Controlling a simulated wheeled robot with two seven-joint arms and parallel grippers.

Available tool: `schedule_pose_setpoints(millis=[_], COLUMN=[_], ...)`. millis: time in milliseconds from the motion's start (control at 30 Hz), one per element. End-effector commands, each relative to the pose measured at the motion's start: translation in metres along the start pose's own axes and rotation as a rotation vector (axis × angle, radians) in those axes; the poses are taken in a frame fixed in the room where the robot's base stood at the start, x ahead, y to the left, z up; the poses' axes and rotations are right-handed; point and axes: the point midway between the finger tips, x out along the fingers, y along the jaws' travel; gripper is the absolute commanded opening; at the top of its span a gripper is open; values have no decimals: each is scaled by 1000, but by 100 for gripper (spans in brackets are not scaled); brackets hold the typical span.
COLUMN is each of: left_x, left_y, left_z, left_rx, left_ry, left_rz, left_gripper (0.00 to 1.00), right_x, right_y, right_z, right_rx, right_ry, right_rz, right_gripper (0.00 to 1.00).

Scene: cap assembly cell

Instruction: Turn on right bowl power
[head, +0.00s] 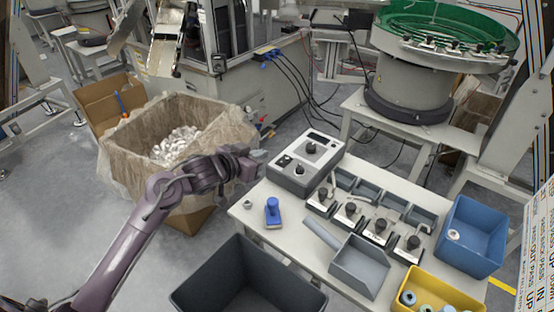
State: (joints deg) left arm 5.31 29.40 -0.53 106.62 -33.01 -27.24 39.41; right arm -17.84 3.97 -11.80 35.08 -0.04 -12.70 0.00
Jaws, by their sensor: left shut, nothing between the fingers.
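A grey control box (299,179) with a dark display and two black knobs sits at the back left of the white table. Its power switch is too small to make out. The green bowl feeder (448,32) stands behind the table at the upper right, on its own stand. My left arm comes in from the lower left. My left gripper (258,163) is shut and empty, just left of the control box and apart from it. My right gripper is out of view.
Several small black-knobbed units (378,231) line the table (257,228). A blue-handled tool (273,210), grey scoop (360,264), blue bin (471,235) and yellow bin (437,287) are there too. A dark bin (245,280) stands in front; a lined carton (135,155) is left.

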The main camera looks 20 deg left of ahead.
Motion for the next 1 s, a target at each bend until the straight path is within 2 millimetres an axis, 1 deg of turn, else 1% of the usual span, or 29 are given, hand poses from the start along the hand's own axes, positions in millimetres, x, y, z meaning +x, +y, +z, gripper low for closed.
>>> schedule_pose_setpoints(millis=[100, 200, 400, 433, 533, 700, 833, 1000], left_x=[23, 45, 85, 89, 90, 94, 94, 94], left_y=[0, 0, 1, 1, 1, 1, 1, 0], left_z=[-2, -2, -2, 2, 21, 35, 39, 39], left_rx=[-3, -3, 0, 0, 0, 2, 3, 3], left_ry=[1, 2, 0, -3, -6, -2, -1, -1], left_rz=[1, 1, 2, 1, 0, 1, 0, 0], left_gripper=[0, 0, 0, 0, 0, 0, 0, 0], right_x=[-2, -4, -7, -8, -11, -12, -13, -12], right_y=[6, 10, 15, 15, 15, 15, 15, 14], right_z=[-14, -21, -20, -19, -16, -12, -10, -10], right_rx=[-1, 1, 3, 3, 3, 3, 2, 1], right_ry=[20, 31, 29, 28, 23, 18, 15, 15], right_rz=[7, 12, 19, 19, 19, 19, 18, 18], right_gripper=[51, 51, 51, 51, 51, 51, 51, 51])
